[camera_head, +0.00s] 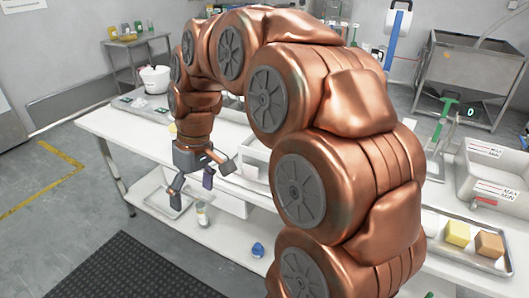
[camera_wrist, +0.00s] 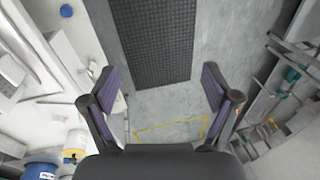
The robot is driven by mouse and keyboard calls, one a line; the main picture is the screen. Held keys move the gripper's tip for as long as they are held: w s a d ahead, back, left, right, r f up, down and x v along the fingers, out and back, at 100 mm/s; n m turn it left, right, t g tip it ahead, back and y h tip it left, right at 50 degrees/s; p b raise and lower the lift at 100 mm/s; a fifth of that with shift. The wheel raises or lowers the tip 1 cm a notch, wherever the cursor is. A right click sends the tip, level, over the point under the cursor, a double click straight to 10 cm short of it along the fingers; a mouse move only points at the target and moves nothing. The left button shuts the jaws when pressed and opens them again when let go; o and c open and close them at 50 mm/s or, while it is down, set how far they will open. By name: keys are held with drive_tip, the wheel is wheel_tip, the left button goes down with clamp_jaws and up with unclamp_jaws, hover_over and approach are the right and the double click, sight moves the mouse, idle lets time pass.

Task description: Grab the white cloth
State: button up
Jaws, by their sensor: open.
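I cannot make out a white cloth for certain in either view; white surfaces blend together and my arm hides the middle of the table. My gripper (camera_head: 192,190) is open and empty, pointing down by the front edge of the white table (camera_head: 110,122). In the wrist view my gripper (camera_wrist: 160,84) shows its two fingers wide apart, with only floor between them.
A white bucket (camera_head: 155,80) stands at the table's far left end. A jar (camera_head: 202,214) and a blue item (camera_head: 258,250) are on the lower shelf. A tray (camera_head: 460,256) with coloured blocks and a white bin (camera_head: 492,190) are at right. A dark mat (camera_wrist: 158,40) lies on open floor.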

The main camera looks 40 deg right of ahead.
drive_tip(key=w+d+t, duration=0.1)
drive_tip(key=w+d, duration=0.7)
drive_tip(key=t+b, duration=0.3)
approach(265, 148)
drive_tip(key=shift+w+a+f+n+h, duration=0.15)
drive_tip(key=shift+w+a+n+h, duration=0.25)
drive_tip(key=shift+w+a, duration=0.15)
drive_tip(key=shift+d+f, duration=0.15)
drive_tip(key=shift+d, duration=0.15)
drive_tip(key=shift+w+f, duration=0.1)
drive_tip(key=shift+f, duration=0.1)
drive_tip(key=shift+s+p+x, duration=0.2)
drive_tip(key=shift+p+x, duration=0.25)
drive_tip(key=shift+x, duration=1.05)
drive_tip(key=shift+s+p+x, duration=0.15)
drive_tip(key=shift+p+x, duration=0.3)
drive_tip(key=shift+x, duration=1.1)
drive_tip(key=shift+w+f, duration=0.2)
drive_tip(key=shift+f, duration=0.3)
